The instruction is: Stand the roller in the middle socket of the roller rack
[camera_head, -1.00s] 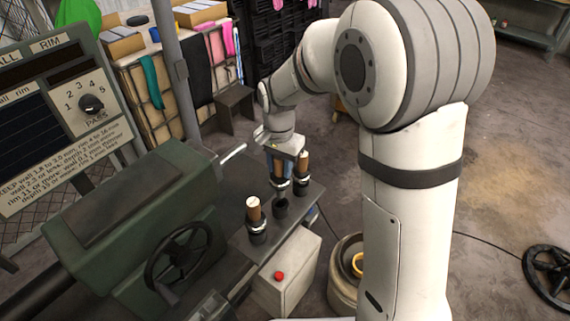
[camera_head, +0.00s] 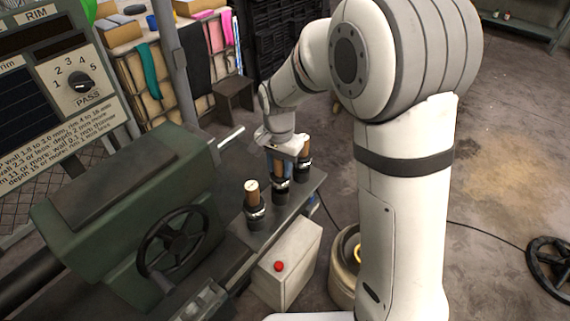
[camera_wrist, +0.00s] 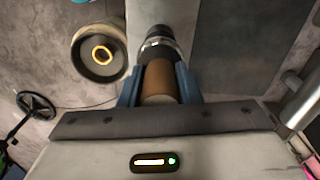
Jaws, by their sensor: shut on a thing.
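The roller (camera_head: 279,170), a brown wooden cylinder, is upright between the blue fingers of my gripper (camera_head: 278,160), which is shut on it. In the wrist view the roller (camera_wrist: 158,78) has a silvery ring and a dark part at its far end. In the head view its lower end lines up with the middle socket of the roller rack (camera_head: 280,191) and looks to be in it, though how deep I cannot tell. A similar roller (camera_head: 252,190) stands in the near-left socket, and another (camera_head: 304,145) in the far-right one.
The rack's sockets stand on a dark bench top (camera_head: 235,235) beside a green lathe (camera_head: 130,195) with a black handwheel (camera_head: 172,242). A pale box with a red button (camera_head: 278,267) is below. A round drum (camera_head: 346,270) stands on the floor to the right.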

